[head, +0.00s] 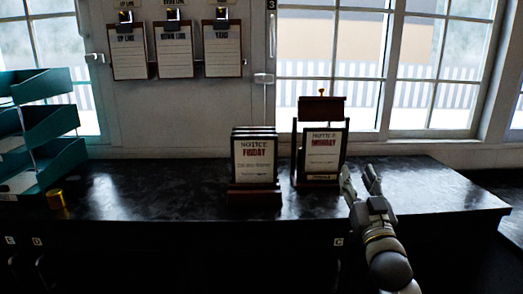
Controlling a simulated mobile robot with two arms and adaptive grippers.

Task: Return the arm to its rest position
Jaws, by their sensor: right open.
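My right gripper (361,182) comes in from the lower right. Its two fingers are apart and empty, pointing up and away over the dark counter. The fingertips appear just right of the lower corner of a framed notice (323,155) reading "MONDAY"; whether they touch it I cannot tell. My left gripper is not in view.
Several notices, the front one reading "FRIDAY" (256,161), stand in a wooden holder (254,192) to the left. Teal trays (45,125) and a small yellow object (56,199) are at the far left. Clipboards (174,52) hang on the wall. The counter (140,190) is clear at left-centre.

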